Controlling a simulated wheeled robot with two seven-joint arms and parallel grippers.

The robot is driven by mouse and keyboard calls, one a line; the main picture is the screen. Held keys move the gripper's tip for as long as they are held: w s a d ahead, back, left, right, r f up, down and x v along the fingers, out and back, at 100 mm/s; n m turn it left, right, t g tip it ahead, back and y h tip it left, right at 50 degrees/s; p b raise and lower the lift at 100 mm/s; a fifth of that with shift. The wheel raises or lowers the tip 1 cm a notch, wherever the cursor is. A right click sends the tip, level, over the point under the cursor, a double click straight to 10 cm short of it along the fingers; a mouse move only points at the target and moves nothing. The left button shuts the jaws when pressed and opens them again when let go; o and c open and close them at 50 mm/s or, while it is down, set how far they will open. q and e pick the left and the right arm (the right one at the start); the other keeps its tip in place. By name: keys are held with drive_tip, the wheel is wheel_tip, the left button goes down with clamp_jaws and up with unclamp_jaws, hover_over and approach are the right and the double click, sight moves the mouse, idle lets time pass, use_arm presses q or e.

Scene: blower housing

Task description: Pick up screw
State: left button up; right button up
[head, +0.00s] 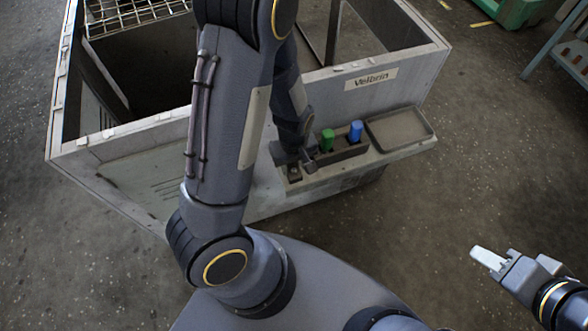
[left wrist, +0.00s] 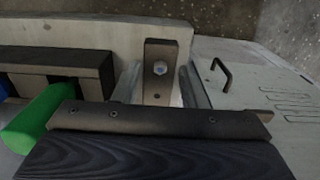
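The screw (left wrist: 160,68) shows in the left wrist view as a small bright hex head on a narrow dark block (left wrist: 153,52). A small dark hole is in the block below it. My left gripper (left wrist: 161,82) is open, with one pale finger on each side of the block; contact cannot be told. In the head view my left gripper (head: 299,158) points down at the small block (head: 293,174) on the housing's front ledge, and the screw is too small to make out. My right gripper (head: 488,259) is at the lower right, away from the housing; its finger gap is unclear.
A green cylinder (head: 327,140) and a blue cylinder (head: 355,131) stand in a dark holder (head: 343,150) beside the left gripper. An empty shallow tray (head: 399,129) is further right on the ledge. The grey housing (head: 365,80) stands behind. A black handle (left wrist: 221,76) is near the block.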

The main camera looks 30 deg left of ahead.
use_arm(q)
drive_tip(key=shift+f, duration=0.2)
idle(0.3)
drive_tip(key=c, duration=0.8)
